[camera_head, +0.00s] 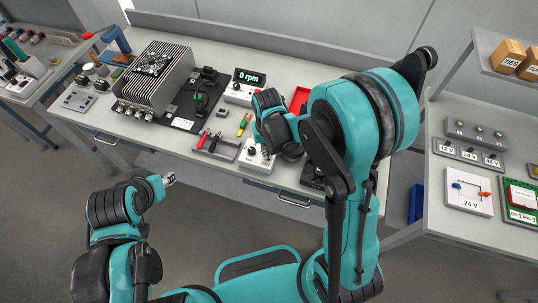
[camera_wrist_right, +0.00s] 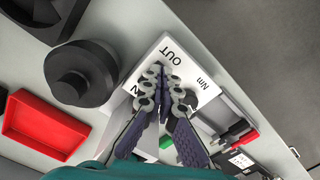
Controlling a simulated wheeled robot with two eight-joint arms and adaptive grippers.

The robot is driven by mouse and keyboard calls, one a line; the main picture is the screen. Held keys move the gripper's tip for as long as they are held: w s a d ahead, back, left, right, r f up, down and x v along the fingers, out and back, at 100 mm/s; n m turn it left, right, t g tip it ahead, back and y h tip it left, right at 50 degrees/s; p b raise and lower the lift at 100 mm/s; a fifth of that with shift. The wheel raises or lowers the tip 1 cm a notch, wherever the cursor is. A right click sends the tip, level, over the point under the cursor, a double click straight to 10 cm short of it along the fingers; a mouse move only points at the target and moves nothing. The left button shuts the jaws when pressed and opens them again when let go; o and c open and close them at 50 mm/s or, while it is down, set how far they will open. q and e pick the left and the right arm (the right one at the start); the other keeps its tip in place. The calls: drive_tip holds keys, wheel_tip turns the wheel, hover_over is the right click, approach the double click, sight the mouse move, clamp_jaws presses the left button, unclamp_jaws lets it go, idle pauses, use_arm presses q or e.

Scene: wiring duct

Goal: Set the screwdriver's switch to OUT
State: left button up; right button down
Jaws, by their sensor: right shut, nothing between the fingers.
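A white control box (camera_head: 252,163) stands near the front edge of the bench. In the right wrist view its top (camera_wrist_right: 188,62) reads OUT at one end, Nm at one side and a partly covered IN at the other end. My right gripper (camera_wrist_right: 161,76) is shut and empty, its fingertips over the box top between OUT and IN. The fingers hide the switch, so its position and any contact cannot be told. I cannot pick out the screwdriver itself for certain. My left gripper (camera_head: 169,178) is away from the box, in front of the bench; its jaws are too small to read.
A black round-topped object (camera_wrist_right: 82,73) and a red tray (camera_wrist_right: 42,126) stand beside the box. Hand tools (camera_head: 207,141) lie left of it. A finned metal unit (camera_head: 155,78) stands further left.

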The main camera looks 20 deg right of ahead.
drive_tip(key=shift+f+b, duration=0.45)
drive_tip(key=shift+f, duration=0.1)
drive_tip(key=shift+r, duration=0.1)
drive_tip(key=shift+r+p, duration=2.55)
drive_tip(key=shift+r, duration=0.9)
drive_tip(key=shift+s+d+r+b, duration=0.15)
drive_tip(key=shift+r+b, duration=0.1)
drive_tip(key=shift+b, duration=0.25)
drive_tip(key=s+d+r+t+b, duration=0.1)
drive_tip(key=s+d+t+b, duration=0.1)
drive_tip(key=s+b, duration=0.3)
drive_tip(key=s+d+r+t+b, duration=0.2)
drive_tip(key=s+t+b, duration=0.3)
drive_tip(key=shift+d+r+n, duration=0.2)
drive_tip(key=shift+r+n, duration=0.05)
drive_tip(key=shift+n, duration=0.15)
